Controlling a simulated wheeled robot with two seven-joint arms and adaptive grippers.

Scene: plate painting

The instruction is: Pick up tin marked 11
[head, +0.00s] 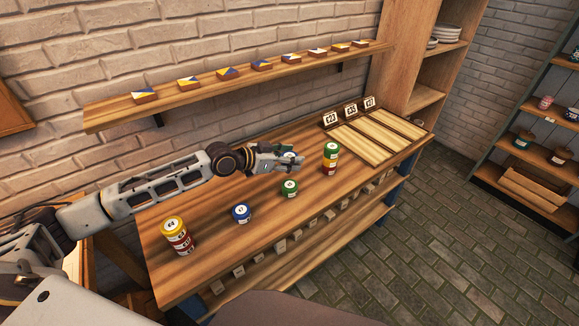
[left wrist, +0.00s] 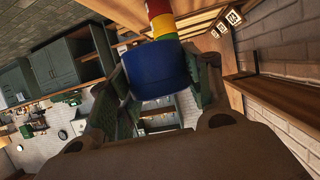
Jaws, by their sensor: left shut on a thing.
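My left gripper (head: 287,161) is over the back middle of the wooden table, shut on a blue tin. In the left wrist view the blue tin (left wrist: 158,70) sits between the two fingers (left wrist: 160,88). In the head view the fingers mostly hide it, and I cannot read its number. A loose blue tin (head: 241,213) and a green tin (head: 289,189) stand on the table in front of the arm. No mark I can read clearly says 11. My right gripper is not in view.
A stack of yellow and red tins (head: 178,240) stands at the table's left. A stack with a green top (head: 331,151) stands right of my gripper. A panelled tray (head: 375,137) with number cards lies at the right end. A shelf of painted blocks (head: 110,116) runs above.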

